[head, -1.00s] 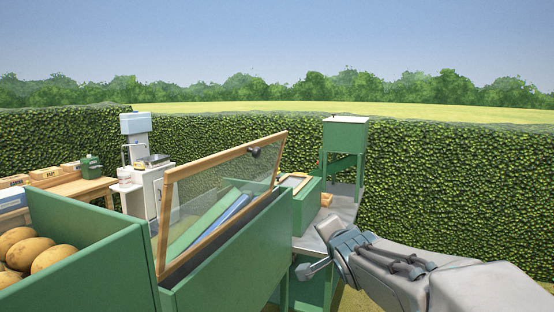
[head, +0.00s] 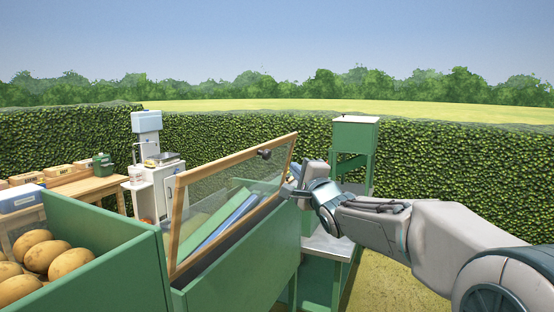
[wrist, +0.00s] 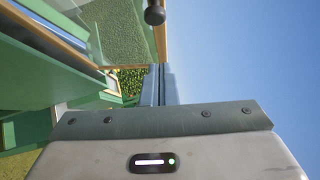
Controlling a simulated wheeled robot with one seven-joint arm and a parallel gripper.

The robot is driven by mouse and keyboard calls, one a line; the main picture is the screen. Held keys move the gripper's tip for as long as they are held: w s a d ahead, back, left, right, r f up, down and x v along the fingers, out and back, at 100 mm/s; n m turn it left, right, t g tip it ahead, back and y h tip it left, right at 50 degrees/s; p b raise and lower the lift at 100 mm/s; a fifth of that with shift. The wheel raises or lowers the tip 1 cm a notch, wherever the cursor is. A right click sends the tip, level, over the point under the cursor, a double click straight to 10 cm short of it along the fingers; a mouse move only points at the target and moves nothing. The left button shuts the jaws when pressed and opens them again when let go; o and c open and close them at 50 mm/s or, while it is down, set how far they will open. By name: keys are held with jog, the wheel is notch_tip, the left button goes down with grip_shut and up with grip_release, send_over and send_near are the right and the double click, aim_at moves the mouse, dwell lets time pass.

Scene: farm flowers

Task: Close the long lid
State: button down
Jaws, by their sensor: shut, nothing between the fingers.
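The long lid (head: 180,226) is a clear panel in a wooden frame with a dark round knob (head: 264,154) near its upper far end. It stands raised and tilted over a long green box (head: 235,262). Inside the box lie long green and blue pieces (head: 232,222). My gripper (head: 296,172) is shut and empty, just right of the lid's far end. In the wrist view the shut fingers (wrist: 157,85) point up toward the lid's wooden edge (wrist: 160,40), with the knob (wrist: 155,14) at the top. I cannot tell whether they touch the lid.
A green bin of potatoes (head: 110,245) stands at the near left. A green hopper stand (head: 354,135) rises behind my gripper, above a metal tray (head: 328,243). A white scale cabinet (head: 160,190) and wooden table (head: 85,187) stand at the back left.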

jog(key=w+a+r+p, duration=0.1)
jog(key=w+a, duration=0.4)
jog(key=shift+a+r+p, duration=0.3)
jog(key=shift+w, duration=0.1)
